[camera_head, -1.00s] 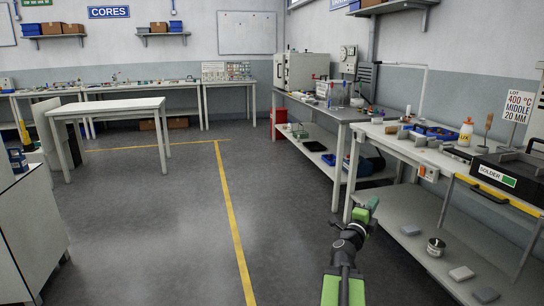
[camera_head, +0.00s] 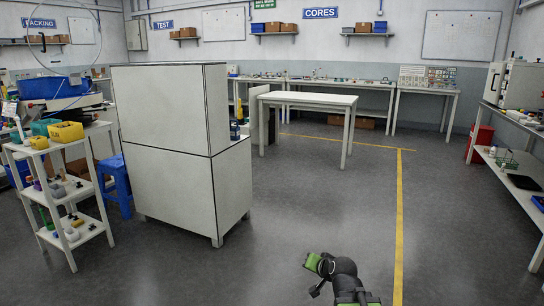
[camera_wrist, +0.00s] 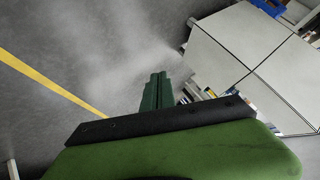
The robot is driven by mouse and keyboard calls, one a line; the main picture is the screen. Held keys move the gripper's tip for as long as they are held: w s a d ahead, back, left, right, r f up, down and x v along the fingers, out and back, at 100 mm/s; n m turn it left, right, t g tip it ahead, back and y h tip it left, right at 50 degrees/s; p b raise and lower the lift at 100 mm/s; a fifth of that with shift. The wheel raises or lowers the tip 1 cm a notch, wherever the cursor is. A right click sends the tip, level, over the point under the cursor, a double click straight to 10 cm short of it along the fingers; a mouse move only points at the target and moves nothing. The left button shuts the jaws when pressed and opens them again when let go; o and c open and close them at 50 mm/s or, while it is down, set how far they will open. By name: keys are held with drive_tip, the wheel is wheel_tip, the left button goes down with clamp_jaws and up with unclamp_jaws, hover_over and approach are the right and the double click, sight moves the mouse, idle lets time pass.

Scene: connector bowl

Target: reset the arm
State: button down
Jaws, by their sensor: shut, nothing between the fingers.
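My gripper (camera_head: 318,264) shows at the bottom of the head view, at the end of my black and green arm, above the grey floor. In the wrist view the green fingers (camera_wrist: 157,92) are together, with nothing between them. They are clear of every object, with the floor and a white cabinet beyond them.
A white cabinet (camera_head: 180,190) stands left of centre, with a blue stool (camera_head: 115,185) and a loaded shelf cart (camera_head: 55,195) beyond its left side. A white table (camera_head: 308,99) stands behind. A yellow line (camera_head: 399,220) crosses open floor. A bench (camera_head: 515,185) is at right.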

drive_tip(key=s+d+f+n+g+h, duration=0.15)
drive_tip(key=s+f+g, duration=0.3)
drive_tip(key=s, duration=0.45)
drive_tip(key=s+d+f+n+g+h, duration=0.1)
drive_tip(key=s+f+n+g, duration=0.3)
drive_tip(key=s, duration=0.5)
wheel_tip(320, 180, up, 35)
drive_tip(key=m+g+p, duration=0.1)
drive_tip(key=p, duration=3.4)
drive_tip(key=shift+f, duration=0.2)
